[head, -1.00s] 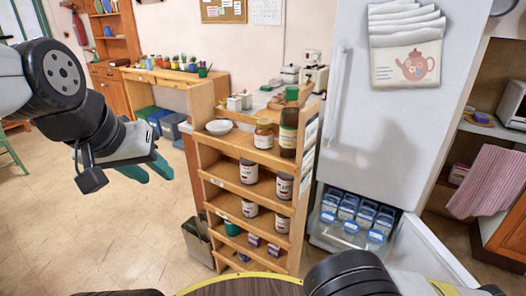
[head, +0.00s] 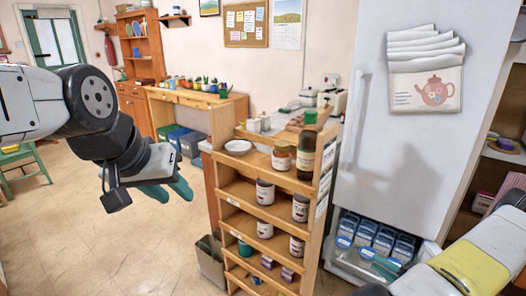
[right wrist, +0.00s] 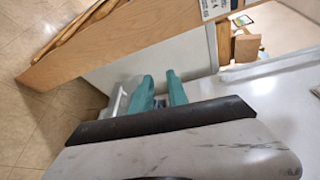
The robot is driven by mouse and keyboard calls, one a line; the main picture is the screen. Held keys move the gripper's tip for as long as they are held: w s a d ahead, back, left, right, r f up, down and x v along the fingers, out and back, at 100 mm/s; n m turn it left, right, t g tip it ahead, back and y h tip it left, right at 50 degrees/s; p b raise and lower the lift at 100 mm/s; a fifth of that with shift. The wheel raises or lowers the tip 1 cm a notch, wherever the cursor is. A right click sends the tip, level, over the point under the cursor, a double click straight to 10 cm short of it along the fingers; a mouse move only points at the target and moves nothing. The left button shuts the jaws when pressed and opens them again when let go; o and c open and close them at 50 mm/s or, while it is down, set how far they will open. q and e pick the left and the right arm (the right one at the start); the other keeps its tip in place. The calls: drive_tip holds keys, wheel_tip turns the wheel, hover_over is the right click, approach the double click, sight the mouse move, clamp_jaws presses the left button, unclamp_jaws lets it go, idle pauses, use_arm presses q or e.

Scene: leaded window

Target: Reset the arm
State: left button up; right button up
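My left gripper (head: 170,191) has teal fingers and hangs in free air at the left of the head view, over the floor. Its fingertips are apart and nothing is between them. My right arm comes in at the lower right of the head view. The teal fingers of my right gripper (head: 385,268) show in front of the open lower fridge compartment, near its containers. In the right wrist view my right gripper (right wrist: 160,82) has its two fingers a little apart, with no object seen between them. I cannot tell whether it touches anything.
A wooden shelf unit (head: 235,190) with jars and cans stands in the middle. The white fridge (head: 400,150) stands right of it. Its lower compartment holds several blue-lidded containers (head: 385,240). A grey bin (head: 211,262) stands left of the shelf. The floor (head: 110,245) at left is clear.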

drive_tip(key=w+a+r+n+g+y, duration=0.15)
drive_tip(key=a+r+n+g, duration=0.35)
drive_tip(key=a+r, duration=0.55)
drive_tip(key=w+a+r+n+g+y, duration=0.15)
drive_tip(key=a+r+n+g, duration=0.4)
drive_tip(key=r, duration=0.85)
drive_tip(key=s+a+r+n+t+h, duration=0.1)
drive_tip(key=s+a+r+n+h, duration=0.1)
drive_tip(key=s+a+r+h, duration=0.2)
drive_tip(key=s+a+r+n+t+h, duration=0.1)
drive_tip(key=s+a+r+h, duration=0.3)
drive_tip(key=s+a+r, duration=0.5)
drive_tip(key=shift+s+a+r+n, duration=0.15)
drive_tip(key=shift+s+r+n, duration=0.5)
drive_tip(key=shift+s+r, duration=1.5)
drive_tip(key=shift+w+r+t, duration=0.25)
drive_tip(key=shift+w+r, duration=0.1)
